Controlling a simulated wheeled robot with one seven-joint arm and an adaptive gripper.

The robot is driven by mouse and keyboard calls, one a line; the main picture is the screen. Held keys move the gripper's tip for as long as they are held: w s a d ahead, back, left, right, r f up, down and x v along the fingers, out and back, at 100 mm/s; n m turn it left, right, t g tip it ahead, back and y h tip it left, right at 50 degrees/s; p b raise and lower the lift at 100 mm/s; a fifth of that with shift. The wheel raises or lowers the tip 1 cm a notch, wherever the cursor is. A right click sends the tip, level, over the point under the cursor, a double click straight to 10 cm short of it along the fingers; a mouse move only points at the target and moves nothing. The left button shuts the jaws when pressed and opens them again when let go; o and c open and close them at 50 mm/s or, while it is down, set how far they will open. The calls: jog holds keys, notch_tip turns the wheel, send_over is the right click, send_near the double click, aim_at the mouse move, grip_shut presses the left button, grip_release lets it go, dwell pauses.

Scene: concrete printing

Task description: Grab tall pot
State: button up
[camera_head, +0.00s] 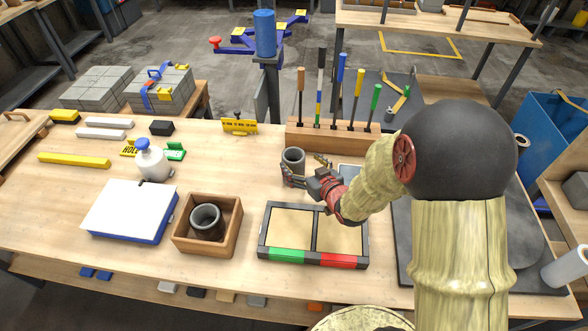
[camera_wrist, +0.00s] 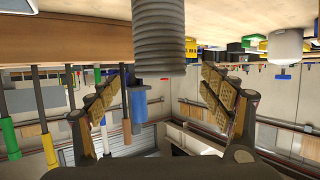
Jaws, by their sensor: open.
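A tall grey pot (camera_head: 293,160) stands upright on the workbench, in front of the wooden tool rack. In the wrist view, which is upside down, its ribbed side (camera_wrist: 158,32) comes down from the top edge, between the finger lines. My gripper (camera_head: 303,168) is open at the pot, with one finger on either side of it in the head view. The wrist view shows both spread fingers (camera_wrist: 162,76) with a gap to the pot's sides; I see no contact. A darker, shorter pot (camera_head: 206,217) sits in a wooden box at the front left.
The tool rack (camera_head: 335,140) with several upright handled tools stands just behind. A two-part tray (camera_head: 264,238) with green and red labels lies in front. The wooden box (camera_head: 180,238), a white spray bottle (camera_head: 152,160) and a white-topped blue case (camera_head: 128,210) are left.

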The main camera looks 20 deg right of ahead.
aim_at(290, 151)
jog(key=x, duration=0.2)
jog(key=b+x, duration=0.1)
jog(key=x, duration=0.1)
jog(key=b+x, duration=0.1)
jog(key=shift+w+a+r, duration=0.1)
jog(key=shift+w+r, duration=0.05)
jog(key=shift+w, duration=0.35)
jog(key=shift+c, duration=1.3)
grip_shut()
jog(key=shift+r, duration=0.15)
